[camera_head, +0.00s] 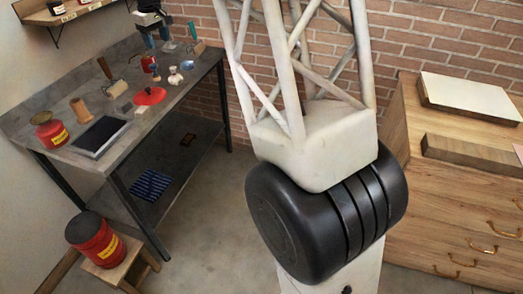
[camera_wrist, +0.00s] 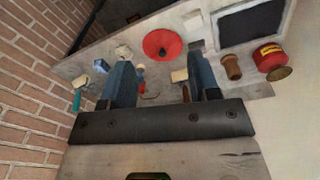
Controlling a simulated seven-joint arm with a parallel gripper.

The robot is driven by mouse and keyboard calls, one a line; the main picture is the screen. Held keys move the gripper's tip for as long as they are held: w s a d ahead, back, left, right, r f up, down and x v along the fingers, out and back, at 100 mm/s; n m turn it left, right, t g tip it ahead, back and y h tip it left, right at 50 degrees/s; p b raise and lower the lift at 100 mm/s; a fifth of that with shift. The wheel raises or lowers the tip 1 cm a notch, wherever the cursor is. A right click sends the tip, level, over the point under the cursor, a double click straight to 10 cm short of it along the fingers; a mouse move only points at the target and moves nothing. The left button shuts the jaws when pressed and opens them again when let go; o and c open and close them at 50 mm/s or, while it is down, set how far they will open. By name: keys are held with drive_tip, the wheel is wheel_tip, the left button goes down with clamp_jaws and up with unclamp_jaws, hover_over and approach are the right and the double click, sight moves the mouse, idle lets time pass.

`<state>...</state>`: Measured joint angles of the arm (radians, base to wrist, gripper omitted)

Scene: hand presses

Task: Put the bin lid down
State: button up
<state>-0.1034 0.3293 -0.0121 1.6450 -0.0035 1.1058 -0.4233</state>
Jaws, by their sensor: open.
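A red bin (camera_head: 98,246) with a yellow label stands on a small wooden stool at the lower left of the head view. Its top (camera_head: 82,228) looks dark; I cannot tell whether that is a lid lying shut or the open mouth. My gripper (camera_head: 157,42) is open and empty above the far end of the workbench, well away from the bin. In the wrist view, its two blue-grey fingers (camera_wrist: 158,62) stand apart over the bench top with nothing held between them. The bin does not show in the wrist view.
The workbench (camera_head: 185,88) carries a red disc (camera_head: 150,96), a red can (camera_head: 51,132), a dark slab (camera_head: 100,136) and several small tools. A wooden stool (camera_head: 122,268) bears the bin. A wooden drawer chest (camera_head: 440,205) stands at right. Floor between bench and chest shows clear.

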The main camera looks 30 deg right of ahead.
drive_tip(key=s+d+r+m, duration=0.1)
drive_tip(key=s+d+r, duration=0.15)
drive_tip(key=s, duration=0.55)
drive_tip(key=s+d+r+m, duration=0.1)
drive_tip(key=s+r, duration=0.2)
drive_tip(key=s, duration=0.5)
drive_tip(key=s+d+f+m, duration=0.1)
drive_tip(key=s+d+f, duration=0.1)
drive_tip(key=s, duration=1.1)
drive_tip(key=s+d+f+m+t, duration=0.1)
drive_tip(key=s+f, duration=0.3)
drive_tip(key=s, duration=1)
drive_tip(key=s+d+f+m, duration=0.2)
drive_tip(key=s+f, duration=0.1)
drive_tip(key=s, duration=1.1)
drive_tip(key=shift+d+f+t, duration=0.3)
drive_tip(key=shift+d+t, duration=0.1)
